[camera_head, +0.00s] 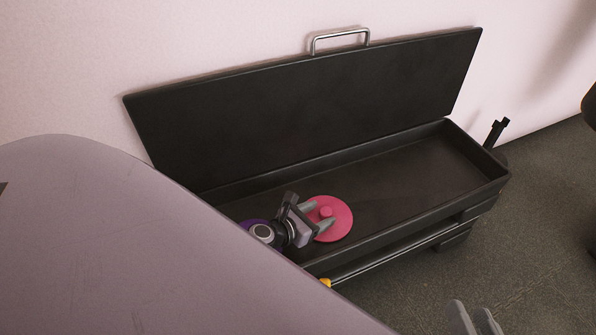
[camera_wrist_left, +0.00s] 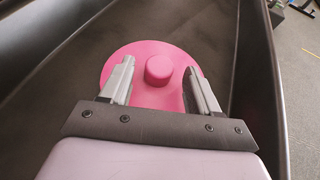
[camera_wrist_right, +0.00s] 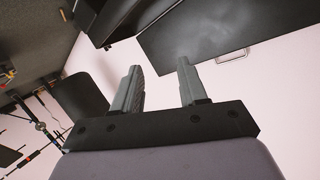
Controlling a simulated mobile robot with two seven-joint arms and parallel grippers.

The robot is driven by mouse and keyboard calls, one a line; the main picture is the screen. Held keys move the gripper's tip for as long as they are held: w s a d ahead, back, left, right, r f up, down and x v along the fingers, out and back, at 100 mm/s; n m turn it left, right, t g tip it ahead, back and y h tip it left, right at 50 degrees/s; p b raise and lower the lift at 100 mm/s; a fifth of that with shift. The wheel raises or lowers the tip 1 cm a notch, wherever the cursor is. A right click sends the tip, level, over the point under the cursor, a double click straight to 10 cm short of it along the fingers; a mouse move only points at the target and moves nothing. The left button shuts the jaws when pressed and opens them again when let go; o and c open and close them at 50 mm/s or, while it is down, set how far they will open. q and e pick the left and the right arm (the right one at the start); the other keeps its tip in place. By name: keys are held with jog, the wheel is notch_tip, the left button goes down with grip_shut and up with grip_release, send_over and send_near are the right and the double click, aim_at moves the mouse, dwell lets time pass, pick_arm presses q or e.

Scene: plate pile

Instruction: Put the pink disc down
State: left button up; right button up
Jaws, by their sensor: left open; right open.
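The pink disc (camera_head: 340,222) with a round knob on top lies in the open black box (camera_head: 420,150), toward its left part. In the left wrist view the disc (camera_wrist_left: 133,60) shows flat below the fingers, with its knob (camera_wrist_left: 159,69) between them. My left gripper (camera_head: 319,216) is open, its fingers on either side of the knob with a gap to it. In the left wrist view, the left gripper (camera_wrist_left: 158,88) covers the disc's near part. My right gripper (camera_head: 474,318) is open and empty, outside the box at the bottom of the head view.
The box lid (camera_head: 310,105) stands raised against the pale wall, with a metal handle (camera_head: 340,40) on top. The right part of the box floor is clear. The box walls rise around the left gripper. A large pale surface (camera_head: 110,240) fills the lower left.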

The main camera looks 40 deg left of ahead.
pick_arm(q)
jog(key=p+v, duration=0.1)
jog(key=v, duration=0.9)
jog(key=shift+p, duration=0.3)
jog(key=shift+s+r, duration=0.25)
jog(key=shift+s, duration=0.35)
pick_arm(e)
jog(key=shift+d+h, duration=0.3)
jog(key=shift+d, duration=0.25)
